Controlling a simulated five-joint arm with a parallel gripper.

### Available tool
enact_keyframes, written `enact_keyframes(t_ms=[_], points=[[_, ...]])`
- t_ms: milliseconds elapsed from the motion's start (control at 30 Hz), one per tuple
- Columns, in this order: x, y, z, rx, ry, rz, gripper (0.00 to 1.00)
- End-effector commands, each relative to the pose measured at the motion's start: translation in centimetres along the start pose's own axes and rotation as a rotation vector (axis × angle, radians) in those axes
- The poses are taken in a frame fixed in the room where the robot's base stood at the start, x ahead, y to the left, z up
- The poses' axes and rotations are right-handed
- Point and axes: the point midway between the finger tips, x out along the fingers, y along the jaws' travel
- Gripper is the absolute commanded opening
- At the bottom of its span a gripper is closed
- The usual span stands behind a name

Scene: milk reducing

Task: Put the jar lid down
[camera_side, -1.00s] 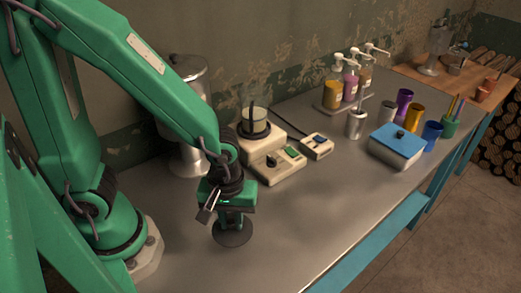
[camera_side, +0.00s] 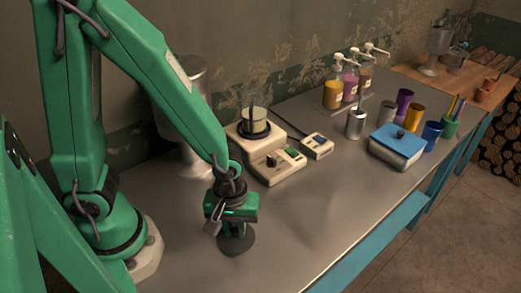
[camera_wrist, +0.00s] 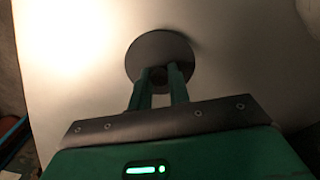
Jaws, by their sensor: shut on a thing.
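The jar lid, a round grey disc with a small knob, shows in the side view (camera_side: 236,244) below my gripper and in the wrist view (camera_wrist: 158,48) beyond the fingertips. My gripper (camera_side: 234,230) points down and is shut on the lid's knob; its two green fingers (camera_wrist: 158,78) meet around the knob in the wrist view. The lid is level, at or just above the grey metal bench (camera_side: 310,215); I cannot tell whether it touches. A large metal jar (camera_side: 188,80) stands behind my arm, partly hidden by it.
A cream hotplate (camera_side: 275,165) with a glass beaker (camera_side: 254,118) stands behind and right of my gripper. A small cream box (camera_side: 317,147), a metal shaker (camera_side: 356,122), pump bottles (camera_side: 350,85) and a blue-lidded box (camera_side: 398,145) are farther right. The bench's front right is clear.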

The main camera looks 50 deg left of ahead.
Motion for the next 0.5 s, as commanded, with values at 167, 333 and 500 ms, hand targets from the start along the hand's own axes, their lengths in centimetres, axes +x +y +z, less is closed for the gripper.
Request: enact_keyframes(t_ms=[167,333,500], points=[[0.15,0.0,0.0,0.0,0.0,0.001,0.0],[0.18,-0.01,0.01,0.0,0.0,0.0,0.0],[0.42,-0.03,0.01,0.0,0.0,-0.001,0.26]])
